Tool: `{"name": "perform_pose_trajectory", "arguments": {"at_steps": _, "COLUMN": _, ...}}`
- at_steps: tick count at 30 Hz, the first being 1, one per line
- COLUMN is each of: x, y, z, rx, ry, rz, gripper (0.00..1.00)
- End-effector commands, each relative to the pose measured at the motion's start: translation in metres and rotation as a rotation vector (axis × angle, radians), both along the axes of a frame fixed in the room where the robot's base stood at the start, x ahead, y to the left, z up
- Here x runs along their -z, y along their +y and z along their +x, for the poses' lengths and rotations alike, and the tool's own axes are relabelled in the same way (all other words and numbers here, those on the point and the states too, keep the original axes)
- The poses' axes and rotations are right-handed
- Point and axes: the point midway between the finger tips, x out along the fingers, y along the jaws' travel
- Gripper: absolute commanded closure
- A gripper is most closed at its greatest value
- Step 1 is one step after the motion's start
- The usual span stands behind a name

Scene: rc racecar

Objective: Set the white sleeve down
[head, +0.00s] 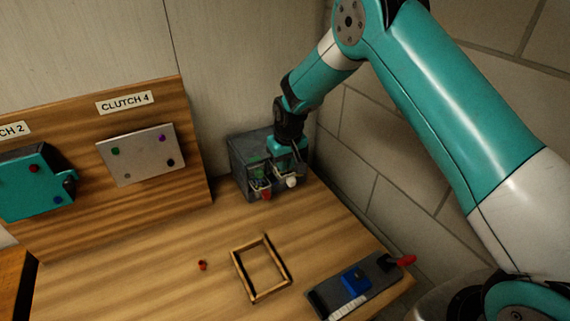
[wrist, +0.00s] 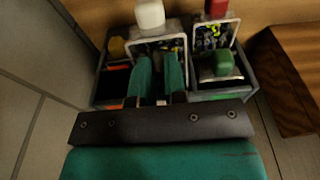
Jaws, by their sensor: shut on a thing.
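The white sleeve is a pale-rimmed holder with a white knob; its knob (head: 292,182) shows in the head view at the front of a grey compartment box (head: 240,167). In the wrist view the white sleeve (wrist: 150,15) is at top centre, just beyond my fingertips. My gripper (head: 287,150) points down over the box's right part. In the wrist view my gripper (wrist: 160,62) has its teal fingers close together, shut on the white sleeve's near part. The fingers hide the grip. I cannot tell whether the sleeve's bottom touches the box.
A similar holder with a red knob (wrist: 217,8) stands to the right, near a green piece (wrist: 223,62). On the table are a wooden frame (head: 235,266), a small red piece (head: 202,265) and a grey base with a red lever (head: 405,261). A block wall stands close right.

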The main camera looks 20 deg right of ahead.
Motion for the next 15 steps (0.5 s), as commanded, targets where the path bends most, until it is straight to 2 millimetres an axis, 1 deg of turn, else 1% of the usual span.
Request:
{"name": "perform_pose_trajectory", "arguments": {"at_steps": 3, "x": 0.014, "y": 0.000, "z": 0.000, "rx": 0.000, "ry": 0.002, "rz": 0.000, "gripper": 1.00}}
{"name": "perform_pose_trajectory", "arguments": {"at_steps": 5, "x": 0.019, "y": 0.000, "z": 0.000, "rx": 0.000, "ry": 0.001, "rz": 0.000, "gripper": 1.00}}
{"name": "perform_pose_trajectory", "arguments": {"at_steps": 14, "x": 0.022, "y": 0.000, "z": 0.000, "rx": 0.000, "ry": 0.000, "rz": 0.000, "gripper": 1.00}}
{"name": "perform_pose_trajectory", "arguments": {"at_steps": 15, "x": 0.022, "y": 0.000, "z": 0.000, "rx": 0.000, "ry": 0.000, "rz": 0.000, "gripper": 0.83}}
